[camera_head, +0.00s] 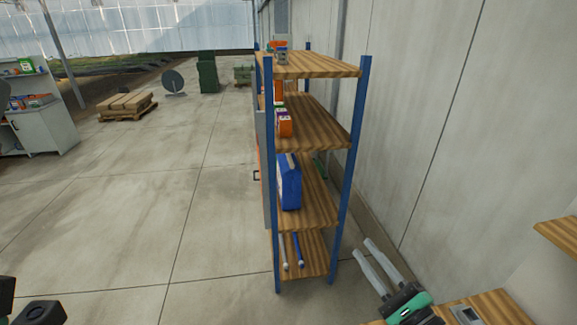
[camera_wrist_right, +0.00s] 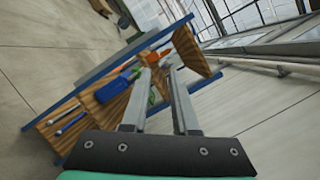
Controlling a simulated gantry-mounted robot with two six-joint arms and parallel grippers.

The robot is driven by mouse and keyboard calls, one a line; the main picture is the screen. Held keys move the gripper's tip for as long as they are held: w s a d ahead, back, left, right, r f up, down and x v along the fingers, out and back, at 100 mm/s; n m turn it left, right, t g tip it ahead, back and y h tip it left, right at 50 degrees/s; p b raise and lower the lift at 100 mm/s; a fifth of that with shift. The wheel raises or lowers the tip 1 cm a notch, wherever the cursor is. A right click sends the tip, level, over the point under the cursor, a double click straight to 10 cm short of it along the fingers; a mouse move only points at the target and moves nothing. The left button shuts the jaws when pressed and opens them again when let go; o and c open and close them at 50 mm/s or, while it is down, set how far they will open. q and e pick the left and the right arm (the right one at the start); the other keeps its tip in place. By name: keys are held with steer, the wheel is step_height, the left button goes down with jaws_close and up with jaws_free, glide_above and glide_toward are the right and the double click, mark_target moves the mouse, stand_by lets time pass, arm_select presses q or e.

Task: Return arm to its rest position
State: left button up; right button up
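My right gripper (camera_head: 364,248) reaches up from the lower right in the head view, beside the shelf rack's right post. Its two pale grey fingers stand apart with nothing between them. In the right wrist view the gripper (camera_wrist_right: 159,70) also shows a gap between its fingers, with the rack behind it. It looks open and empty. My left gripper cannot be seen; only dark parts, probably of my left arm, show at the bottom left corner of the head view.
A blue-posted rack (camera_head: 352,130) with wooden shelves stands ahead, holding a blue container (camera_head: 289,184) and small items. A wooden surface (camera_head: 495,303) lies close by my right gripper. A pale wall (camera_head: 430,110) runs along the right. Open concrete floor (camera_head: 130,220) lies left.

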steer(key=s+a+r+n+t+y, duration=0.1)
steer(key=s+a+r+n+t, duration=0.3)
steer(key=r, duration=0.6)
steer(key=s+r+n+g+y, duration=0.1)
steer(key=s+r+n, duration=0.1)
steer(key=r+n, duration=0.5)
steer(key=s+a+r+n+t, duration=0.2)
steer(key=s+r+n, duration=0.1)
steer(key=r, duration=0.9)
steer(key=s+d+r+n+t+h, duration=0.5)
steer(key=s+d+r+n+h, duration=0.1)
steer(key=s+r+h, duration=0.15)
step_height(320, 180, up, 14)
steer(key=n+p, duration=0.1)
steer(key=p, duration=1.4)
steer(key=shift+s+n+g, duration=0.15)
steer(key=shift+n+g, duration=0.15)
steer(key=shift+g, duration=0.1)
